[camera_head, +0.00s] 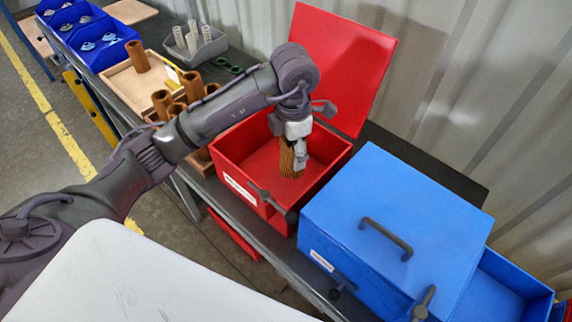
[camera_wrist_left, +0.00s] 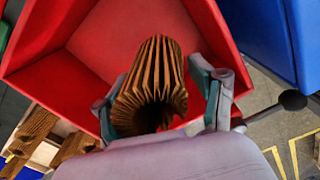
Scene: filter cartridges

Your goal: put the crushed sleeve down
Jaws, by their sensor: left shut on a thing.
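A brown pleated filter sleeve (camera_head: 289,160) is held upright by my left gripper (camera_head: 298,150), over and inside the mouth of the open red box (camera_head: 230,158). In the left wrist view the sleeve (camera_wrist_left: 155,85) stands between the two fingers (camera_wrist_left: 165,100), with the red box floor (camera_wrist_left: 110,45) beyond it. Its pleats look uneven and its open end is bent out of round. I cannot tell whether its lower end touches the box floor. My right gripper does not show.
The red lid (camera_head: 345,60) stands open behind the box. A closed blue box (camera_head: 390,215) is at the right. A wooden tray (camera_head: 125,85) with several brown sleeves, a grey bin (camera_head: 205,50) of white tubes and blue bins (camera_head: 100,55) are at the left.

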